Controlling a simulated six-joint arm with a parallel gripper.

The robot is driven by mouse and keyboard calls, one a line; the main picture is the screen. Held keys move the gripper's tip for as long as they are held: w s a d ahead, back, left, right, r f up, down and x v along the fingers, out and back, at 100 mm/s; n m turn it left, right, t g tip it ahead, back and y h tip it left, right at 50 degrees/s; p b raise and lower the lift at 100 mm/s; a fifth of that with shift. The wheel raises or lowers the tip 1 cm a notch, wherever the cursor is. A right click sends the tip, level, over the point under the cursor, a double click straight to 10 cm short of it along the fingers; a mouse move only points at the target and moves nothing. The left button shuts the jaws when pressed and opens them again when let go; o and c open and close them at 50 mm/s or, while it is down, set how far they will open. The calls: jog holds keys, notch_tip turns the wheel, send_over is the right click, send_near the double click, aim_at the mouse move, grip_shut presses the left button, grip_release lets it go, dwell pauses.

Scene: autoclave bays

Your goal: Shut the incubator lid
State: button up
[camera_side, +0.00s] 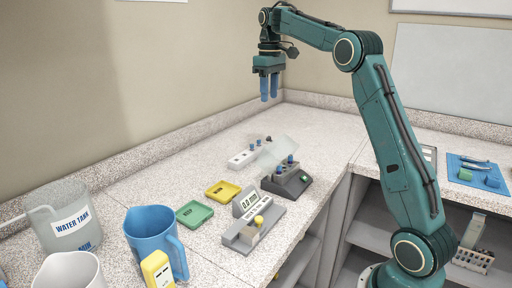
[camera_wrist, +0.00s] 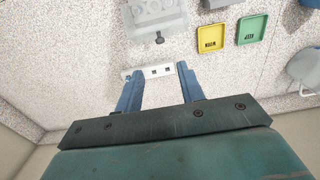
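The incubator (camera_side: 287,181) is a small dark grey box on the counter with blue-capped tubes standing in it. Its translucent lid (camera_side: 278,151) stands raised and tilted at the back of the box. In the wrist view the lid (camera_wrist: 155,14) is at the top middle, with a small dark knob at its lower edge. My gripper (camera_side: 269,92) hangs fingers-down, well above the counter and apart from the lid. In the wrist view my gripper (camera_wrist: 159,82) has its two blue fingers spread with nothing held between them.
A white rack (camera_side: 242,160) lies behind the incubator. Yellow (camera_side: 223,190) and green (camera_side: 194,214) trays and a display device (camera_side: 251,201) are nearer. A blue jug (camera_side: 153,235) and a water tank (camera_side: 66,226) stand at left. A blue mat (camera_side: 466,172) lies right.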

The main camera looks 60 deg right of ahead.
aim_at(275, 151)
jog(key=shift+f, duration=6.7)
grip_shut()
